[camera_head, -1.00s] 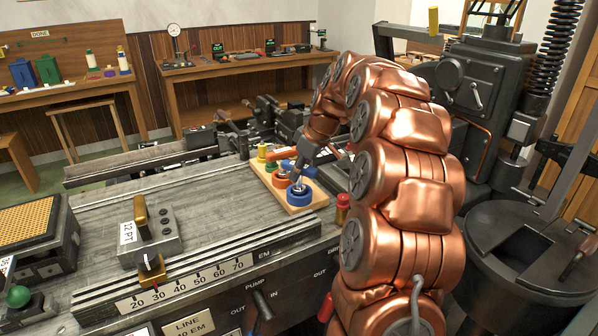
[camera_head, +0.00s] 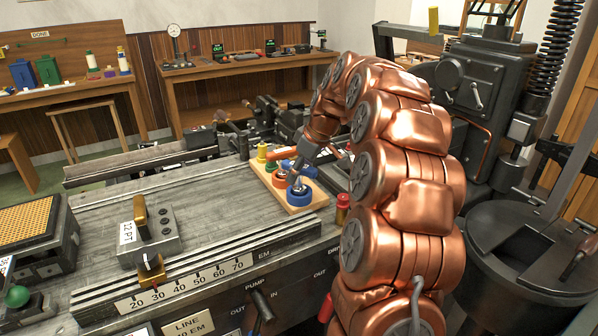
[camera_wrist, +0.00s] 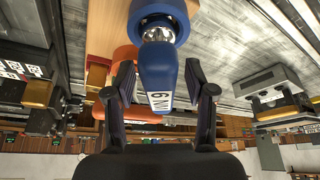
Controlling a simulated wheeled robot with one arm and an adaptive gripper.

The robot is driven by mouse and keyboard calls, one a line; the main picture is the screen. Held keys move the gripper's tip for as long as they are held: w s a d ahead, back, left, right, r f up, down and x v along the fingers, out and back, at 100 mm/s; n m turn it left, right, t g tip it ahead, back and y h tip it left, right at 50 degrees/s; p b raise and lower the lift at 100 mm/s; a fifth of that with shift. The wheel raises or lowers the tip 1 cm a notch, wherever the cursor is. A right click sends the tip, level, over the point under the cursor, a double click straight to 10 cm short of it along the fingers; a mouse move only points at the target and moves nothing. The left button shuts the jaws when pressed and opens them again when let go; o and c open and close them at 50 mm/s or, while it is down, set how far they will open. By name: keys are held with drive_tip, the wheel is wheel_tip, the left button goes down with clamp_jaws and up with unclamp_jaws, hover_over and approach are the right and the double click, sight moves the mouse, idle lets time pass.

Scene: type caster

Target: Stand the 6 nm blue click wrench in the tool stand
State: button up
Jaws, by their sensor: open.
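The blue 6 Nm click wrench (camera_wrist: 152,72) shows in the wrist view, its handle with the white label between my fingers. Its metal head end is at the blue ring (camera_wrist: 180,12) of the tool stand, and appears to sit inside it. My gripper (camera_wrist: 160,78) is open, with a finger on each side of the handle and gaps visible. In the head view the wooden tool stand (camera_head: 319,200) lies at the bench's right end, with its blue ring (camera_head: 297,197) nearest. My gripper (camera_head: 305,158) is above it, partly hiding the wrench.
Orange and yellow holders (camera_head: 262,151) stand farther back on the same board. A red knob (camera_head: 343,202) is close to the stand's right. A metal block marked 12 PT (camera_head: 160,240) is at the left, with clear bench between.

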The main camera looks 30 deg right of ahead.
drive_tip(key=v, duration=1.2)
drive_tip(key=s+a+f+g+p, duration=0.1)
drive_tip(key=s+a, duration=0.2)
drive_tip(key=a, duration=0.4)
drive_tip(key=s+a+f+m+g+p, duration=0.1)
drive_tip(key=s+a, duration=0.3)
drive_tip(key=a, duration=0.2)
drive_tip(key=s+a+f+g+p, duration=0.1)
drive_tip(key=s+a, duration=0.2)
drive_tip(key=a, duration=0.4)
drive_tip(key=s+a+f+m+g+p, duration=0.1)
drive_tip(key=s+a+f, duration=0.1)
drive_tip(key=s, duration=0.6)
drive_tip(key=s+a+f+m+g+h+p, duration=0.1)
drive_tip(key=s+a+f, duration=0.1)
drive_tip(key=s+f, duration=0.2)
drive_tip(key=s+a+f+m+g+h+p, duration=0.1)
drive_tip(key=s+a+f+m+p, duration=0.1)
drive_tip(key=s, duration=0.9)
drive_tip(key=shift+s+f, duration=0.35)
drive_tip(key=shift+f, duration=0.05)
